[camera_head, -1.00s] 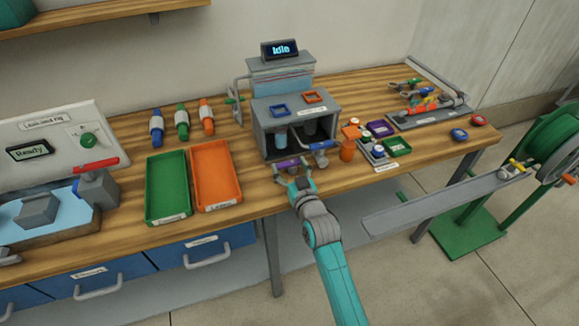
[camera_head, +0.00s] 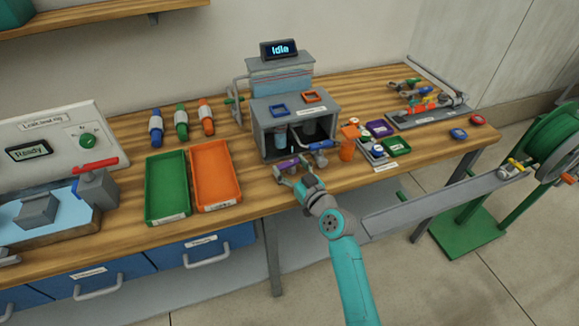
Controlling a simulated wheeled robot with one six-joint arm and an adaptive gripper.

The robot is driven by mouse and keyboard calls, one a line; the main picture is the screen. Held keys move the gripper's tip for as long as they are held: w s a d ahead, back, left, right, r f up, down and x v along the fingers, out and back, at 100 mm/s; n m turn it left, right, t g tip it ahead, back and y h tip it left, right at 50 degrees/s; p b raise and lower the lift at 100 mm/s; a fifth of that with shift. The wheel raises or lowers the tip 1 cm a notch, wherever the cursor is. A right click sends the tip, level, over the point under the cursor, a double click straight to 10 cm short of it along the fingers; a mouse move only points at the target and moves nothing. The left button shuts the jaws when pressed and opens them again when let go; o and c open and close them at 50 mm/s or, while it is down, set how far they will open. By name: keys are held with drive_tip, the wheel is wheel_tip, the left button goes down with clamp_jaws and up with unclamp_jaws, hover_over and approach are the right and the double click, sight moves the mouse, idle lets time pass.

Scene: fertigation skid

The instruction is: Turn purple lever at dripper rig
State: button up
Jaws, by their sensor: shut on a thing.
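The dripper rig (camera_head: 263,141) is a grey box on the wooden bench, with a display reading "Idle" on top. The purple lever (camera_head: 285,165) sits low at its front left, and a blue lever (camera_head: 321,145) is to its right. My gripper (camera_head: 291,171) reaches in from the front and is shut on the purple lever. Its fingers partly hide the lever, so its exact angle is hard to see.
A green tray (camera_head: 147,190) and an orange tray (camera_head: 235,172) lie to the left. An orange bottle (camera_head: 346,148) stands close on the right, near small purple (camera_head: 379,128) and green (camera_head: 396,145) trays. The bench's front edge runs under my arm.

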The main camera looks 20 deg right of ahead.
drive_tip(key=shift+d+f+n+y, duration=0.2)
drive_tip(key=shift+n+y, duration=0.2)
drive_tip(key=shift+y, duration=0.2)
drive_tip(key=shift+s+n+g+y, duration=0.1)
drive_tip(key=shift+n+g+y, duration=0.2)
drive_tip(key=shift+n+y, duration=0.35)
drive_tip(key=o, duration=1.1)
drive_tip(key=shift+r, duration=0.15)
drive_tip(key=v, duration=1.2)
